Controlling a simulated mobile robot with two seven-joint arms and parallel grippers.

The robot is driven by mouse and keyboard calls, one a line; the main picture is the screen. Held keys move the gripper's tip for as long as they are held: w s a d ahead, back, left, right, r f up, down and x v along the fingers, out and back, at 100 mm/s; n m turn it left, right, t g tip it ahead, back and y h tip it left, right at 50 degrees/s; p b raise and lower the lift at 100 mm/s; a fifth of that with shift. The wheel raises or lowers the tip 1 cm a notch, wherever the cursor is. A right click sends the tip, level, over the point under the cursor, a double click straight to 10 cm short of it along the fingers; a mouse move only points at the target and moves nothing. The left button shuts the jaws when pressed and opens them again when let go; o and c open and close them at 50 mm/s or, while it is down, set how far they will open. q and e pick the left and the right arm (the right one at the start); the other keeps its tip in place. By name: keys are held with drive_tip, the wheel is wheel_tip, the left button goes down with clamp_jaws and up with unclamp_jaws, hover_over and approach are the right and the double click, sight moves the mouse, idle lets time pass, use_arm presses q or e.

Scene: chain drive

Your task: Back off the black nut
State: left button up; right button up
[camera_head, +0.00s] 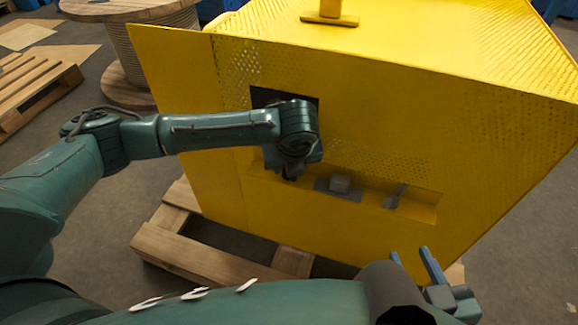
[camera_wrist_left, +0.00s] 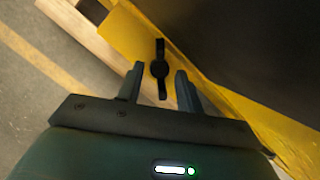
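The black nut (camera_wrist_left: 160,68), a dark round hub with two long wings, shows in the left wrist view against a yellow surface. My left gripper (camera_wrist_left: 159,72) is open, with one finger on each side of the nut in that view. I cannot tell whether the fingers touch it. In the head view my left gripper (camera_head: 290,172) points down at the front of the yellow housing (camera_head: 370,110), and the wrist hides the nut there. My right gripper (camera_head: 411,252) is open and empty in front of the housing's lower edge.
The housing has a dark opening (camera_head: 262,96) behind my left wrist. A recessed ledge holds a grey block (camera_head: 340,183) and a dark grey part (camera_head: 397,195). A wooden pallet (camera_head: 200,258) lies underneath. A cable drum (camera_head: 125,60) and another pallet (camera_head: 35,90) stand left.

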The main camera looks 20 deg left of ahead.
use_arm(q)
drive_tip(key=shift+c, duration=0.6)
clamp_jaws()
drive_tip(key=shift+f, duration=0.1)
idle(0.9)
drive_tip(key=shift+o, duration=0.6)
unclamp_jaws()
